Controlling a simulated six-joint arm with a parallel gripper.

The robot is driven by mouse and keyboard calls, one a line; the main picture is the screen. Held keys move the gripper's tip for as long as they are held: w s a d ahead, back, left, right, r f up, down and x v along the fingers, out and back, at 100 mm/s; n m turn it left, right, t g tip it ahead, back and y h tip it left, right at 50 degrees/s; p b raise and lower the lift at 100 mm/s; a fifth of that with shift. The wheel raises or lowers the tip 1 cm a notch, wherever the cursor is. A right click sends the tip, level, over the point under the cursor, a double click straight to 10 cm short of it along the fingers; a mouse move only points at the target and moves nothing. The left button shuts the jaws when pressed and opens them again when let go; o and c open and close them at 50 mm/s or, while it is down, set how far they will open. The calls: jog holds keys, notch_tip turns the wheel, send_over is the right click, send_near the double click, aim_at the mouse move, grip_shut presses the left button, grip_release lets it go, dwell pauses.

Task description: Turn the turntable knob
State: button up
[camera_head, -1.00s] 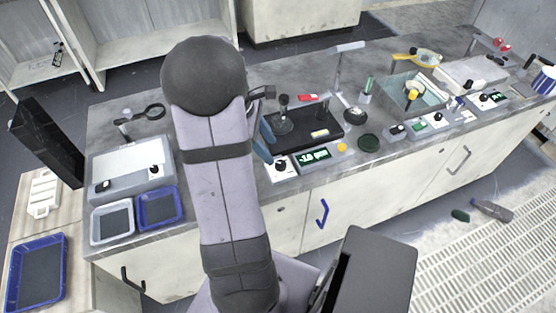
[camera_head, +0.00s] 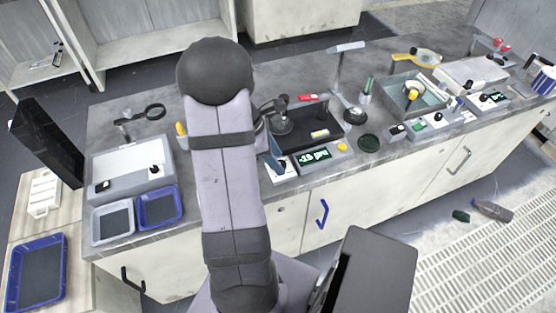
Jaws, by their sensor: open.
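My gripper (camera_head: 274,160) is mostly hidden behind my arm. One blue finger shows, pointing down at the front left of a black-topped unit (camera_head: 318,113). The jaws are open, with nothing seen between them. The finger overlaps a white control panel (camera_head: 290,172) with a dark knob on it, mostly covered now; I cannot tell whether they touch. A round black part with an upright post (camera_head: 282,122) stands on the unit's left side. A grey unit at left (camera_head: 131,161) has two black knobs, (camera_head: 103,186) and (camera_head: 155,169). Which knob is the turntable's is not clear.
A green display (camera_head: 314,155) and a yellow button (camera_head: 342,147) sit right of the panel.

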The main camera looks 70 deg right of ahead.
jog(key=shift+s+d+f, duration=0.1)
jog(key=shift+s+f, duration=0.15)
jog(key=shift+f, duration=0.4)
jog(key=shift+c, duration=0.5)
jog(key=c, duration=0.9)
jog(key=shift+c, duration=0.2)
jog(key=shift+m+p, duration=0.3)
